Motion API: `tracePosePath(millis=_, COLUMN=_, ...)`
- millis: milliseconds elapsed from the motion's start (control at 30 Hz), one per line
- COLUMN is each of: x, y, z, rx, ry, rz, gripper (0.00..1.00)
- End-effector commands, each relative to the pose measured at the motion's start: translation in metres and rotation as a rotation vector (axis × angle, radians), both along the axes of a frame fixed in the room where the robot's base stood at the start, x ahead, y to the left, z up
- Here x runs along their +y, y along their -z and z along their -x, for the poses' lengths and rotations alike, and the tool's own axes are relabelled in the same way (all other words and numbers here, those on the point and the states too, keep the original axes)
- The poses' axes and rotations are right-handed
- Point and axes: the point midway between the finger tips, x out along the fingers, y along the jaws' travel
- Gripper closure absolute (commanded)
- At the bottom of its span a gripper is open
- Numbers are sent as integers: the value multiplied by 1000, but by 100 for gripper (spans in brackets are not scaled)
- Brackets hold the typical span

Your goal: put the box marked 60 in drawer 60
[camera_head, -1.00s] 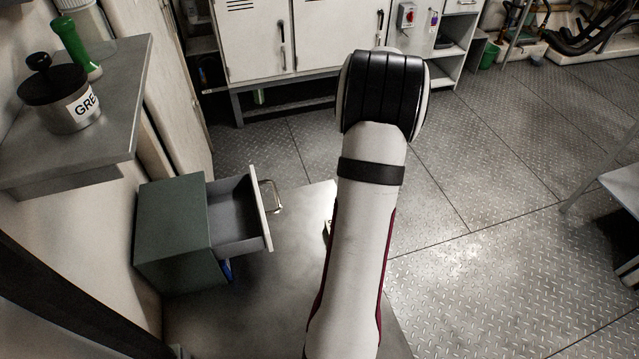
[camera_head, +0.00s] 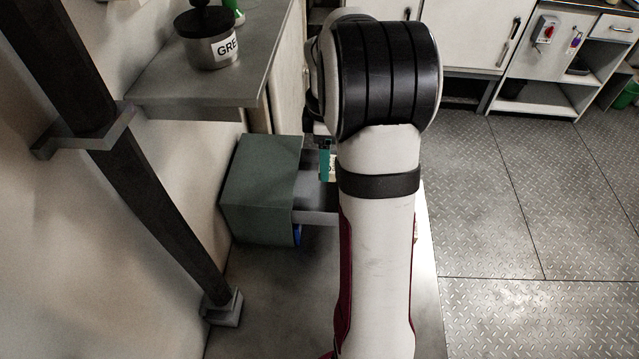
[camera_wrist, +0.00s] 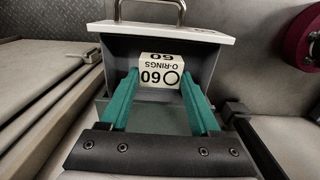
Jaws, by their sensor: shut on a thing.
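The box (camera_wrist: 160,72), white and marked 60 and O-RINGS, sits between the two teal fingertips of my gripper (camera_wrist: 160,84) in the wrist view. The gripper is shut on it. The open drawer (camera_wrist: 205,52) is grey inside with a pale front and a metal handle, and the box is over or within its opening; I cannot tell how far down. In the head view the drawer (camera_head: 316,218) juts from a green cabinet (camera_head: 262,185), partly hidden by my arm. A teal finger and a sliver of the box (camera_head: 332,166) show above the drawer. No drawer number is readable.
A metal shelf (camera_head: 215,85) with a pot (camera_head: 208,45) labelled GRE stands above and behind the cabinet. A dark post (camera_head: 150,190) is at left. The bench top (camera_head: 265,310) in front of the cabinet is mostly clear.

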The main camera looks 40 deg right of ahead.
Motion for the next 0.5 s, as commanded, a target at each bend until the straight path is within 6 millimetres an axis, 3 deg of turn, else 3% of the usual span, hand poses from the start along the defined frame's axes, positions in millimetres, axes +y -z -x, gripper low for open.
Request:
tracePosePath(millis=300, x=-1, y=62, z=1, rx=1, ry=0, rz=-1, gripper=98)
tracePosePath(millis=500, x=-1, y=65, z=1, rx=-1, ry=0, rz=1, gripper=98)
